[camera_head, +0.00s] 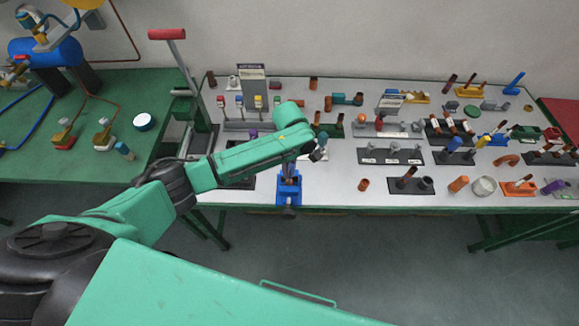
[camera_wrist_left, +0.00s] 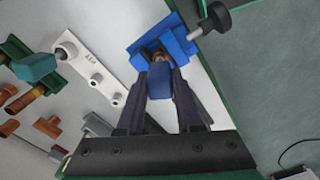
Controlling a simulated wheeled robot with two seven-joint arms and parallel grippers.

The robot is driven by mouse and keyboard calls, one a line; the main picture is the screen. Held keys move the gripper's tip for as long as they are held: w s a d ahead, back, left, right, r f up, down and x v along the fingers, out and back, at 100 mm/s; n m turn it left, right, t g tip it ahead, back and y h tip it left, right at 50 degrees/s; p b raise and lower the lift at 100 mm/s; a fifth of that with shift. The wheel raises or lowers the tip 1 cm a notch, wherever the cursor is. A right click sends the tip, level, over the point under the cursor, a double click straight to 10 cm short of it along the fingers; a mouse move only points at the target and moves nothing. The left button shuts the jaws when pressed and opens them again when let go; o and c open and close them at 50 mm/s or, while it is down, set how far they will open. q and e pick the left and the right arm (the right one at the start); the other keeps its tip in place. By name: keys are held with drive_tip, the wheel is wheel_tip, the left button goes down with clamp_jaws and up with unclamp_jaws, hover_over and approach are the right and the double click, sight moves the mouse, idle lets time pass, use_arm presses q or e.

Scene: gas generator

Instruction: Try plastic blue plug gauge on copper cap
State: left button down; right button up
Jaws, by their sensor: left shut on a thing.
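My left gripper (camera_wrist_left: 161,76) is shut on the blue plastic plug gauge (camera_wrist_left: 158,86), which sits between its two dark fingers in the left wrist view. Just beyond the fingertips is a blue vise (camera_wrist_left: 177,38), with a small copper-brown piece, apparently the copper cap (camera_wrist_left: 157,57), in its jaws. The gauge's tip is close to this piece; I cannot tell if it touches or enters it. In the head view the vise (camera_head: 288,190) stands at the table's front edge below my left arm's end, and the gauge and cap cannot be made out. My right gripper is not seen.
A black vise knob (camera_wrist_left: 216,17) sticks out beside the vise. A light plate with silver pegs (camera_wrist_left: 95,78) lies left of it. The grey table (camera_head: 330,185) is crowded with fittings and gauge stands to the right. Floor is open in front.

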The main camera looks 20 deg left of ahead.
use_arm(q)
drive_tip(key=shift+r, duration=0.1)
drive_tip(key=shift+r, duration=1.3)
drive_tip(key=shift+r, duration=2)
drive_tip(key=shift+f, duration=0.1)
